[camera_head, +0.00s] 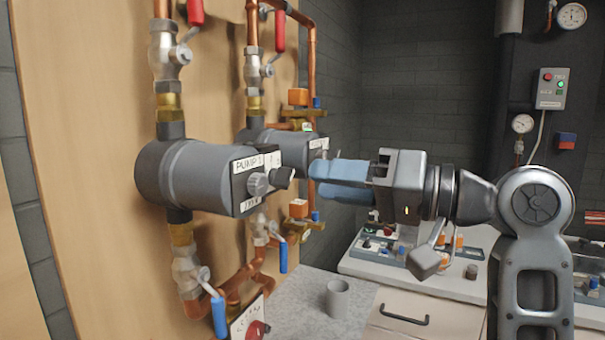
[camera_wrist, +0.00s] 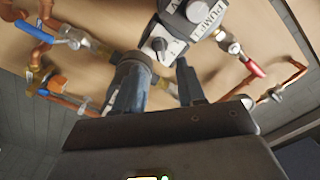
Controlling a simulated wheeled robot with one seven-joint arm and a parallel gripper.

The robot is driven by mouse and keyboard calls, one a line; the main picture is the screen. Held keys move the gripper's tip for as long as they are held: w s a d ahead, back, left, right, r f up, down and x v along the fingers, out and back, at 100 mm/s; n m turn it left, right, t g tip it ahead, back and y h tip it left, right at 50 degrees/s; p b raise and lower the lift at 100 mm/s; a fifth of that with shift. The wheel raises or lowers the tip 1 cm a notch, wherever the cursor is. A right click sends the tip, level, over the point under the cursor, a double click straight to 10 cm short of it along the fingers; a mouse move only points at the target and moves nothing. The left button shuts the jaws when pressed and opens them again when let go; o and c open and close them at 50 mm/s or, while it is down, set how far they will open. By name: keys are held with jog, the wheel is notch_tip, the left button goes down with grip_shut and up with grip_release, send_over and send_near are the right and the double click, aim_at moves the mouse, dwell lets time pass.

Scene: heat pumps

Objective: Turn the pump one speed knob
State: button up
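Pump one (camera_head: 190,175) is a dark grey cylinder on the wooden panel, labelled "PUMP 1" in the head view. A round grey knob (camera_head: 257,184) is on its front, with a darker knob (camera_head: 283,175) just right of it. My gripper (camera_head: 317,180) has blue fingers pointing left, to the right of these knobs and apart from them. In the wrist view the two fingers (camera_wrist: 156,64) are spread with nothing between them. A dark knob on a white plate (camera_wrist: 158,46) shows beyond the tips, and a grey knob (camera_wrist: 197,10) beside a "PUMP" label is higher up.
A second pump (camera_head: 285,145) sits behind pump one. Copper pipes and valves with red handles (camera_head: 280,30) and blue handles (camera_head: 219,315) surround the pumps. A grey mug (camera_head: 338,298) stands on the counter below. Control panels and a gauge (camera_head: 522,124) are at right.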

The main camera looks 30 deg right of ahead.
aim_at(292, 177)
jog(key=shift+p+x, duration=0.35)
jog(key=shift+x, duration=2.05)
grip_shut()
